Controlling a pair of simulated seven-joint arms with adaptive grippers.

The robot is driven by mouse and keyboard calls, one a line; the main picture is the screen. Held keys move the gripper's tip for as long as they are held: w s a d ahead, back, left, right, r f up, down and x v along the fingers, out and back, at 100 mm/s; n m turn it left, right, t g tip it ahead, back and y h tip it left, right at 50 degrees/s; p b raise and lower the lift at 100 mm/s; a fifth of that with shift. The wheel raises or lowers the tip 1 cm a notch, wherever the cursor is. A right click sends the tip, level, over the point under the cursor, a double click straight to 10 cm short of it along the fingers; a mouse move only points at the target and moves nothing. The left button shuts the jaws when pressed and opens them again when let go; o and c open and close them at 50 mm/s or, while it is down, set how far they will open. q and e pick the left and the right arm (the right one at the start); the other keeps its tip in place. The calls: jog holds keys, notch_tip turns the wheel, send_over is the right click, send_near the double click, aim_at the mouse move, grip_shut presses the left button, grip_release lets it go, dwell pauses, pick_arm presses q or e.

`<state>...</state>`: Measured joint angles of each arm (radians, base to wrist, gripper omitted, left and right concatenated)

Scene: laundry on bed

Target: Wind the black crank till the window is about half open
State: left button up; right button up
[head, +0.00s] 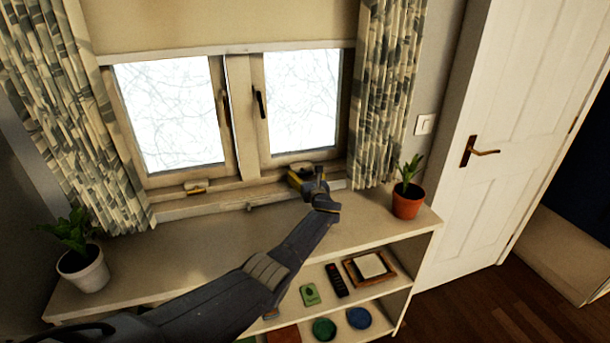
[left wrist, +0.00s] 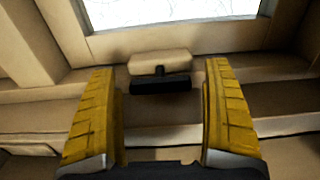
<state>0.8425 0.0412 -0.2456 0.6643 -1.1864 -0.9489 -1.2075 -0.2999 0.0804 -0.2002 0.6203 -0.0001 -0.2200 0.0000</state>
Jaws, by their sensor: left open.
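The window has a left sash (head: 170,112) and a right sash (head: 303,100), each with a dark upright handle. Both look closed or nearly so. My left gripper (head: 305,174) is at the sill under the right sash, open, with yellow fingers. In the left wrist view the gripper (left wrist: 162,115) points at a tan housing (left wrist: 160,62) with a black crank (left wrist: 161,84) on its front. The crank sits between and beyond the fingertips, with space on both sides. In the head view my gripper hides this crank. My right gripper is out of view.
A similar small fitting (head: 196,187) sits under the left sash. A white-potted plant (head: 83,269) and a terracotta-potted plant (head: 407,199) stand on the shelf top (head: 185,250). Curtains hang on both sides. A remote (head: 336,280) and other items lie on lower shelves.

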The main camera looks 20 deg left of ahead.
pick_arm(q)
jog(key=c, duration=1.7)
grip_shut()
jog(key=shift+w+r, duration=0.1)
jog(key=shift+r, duration=0.1)
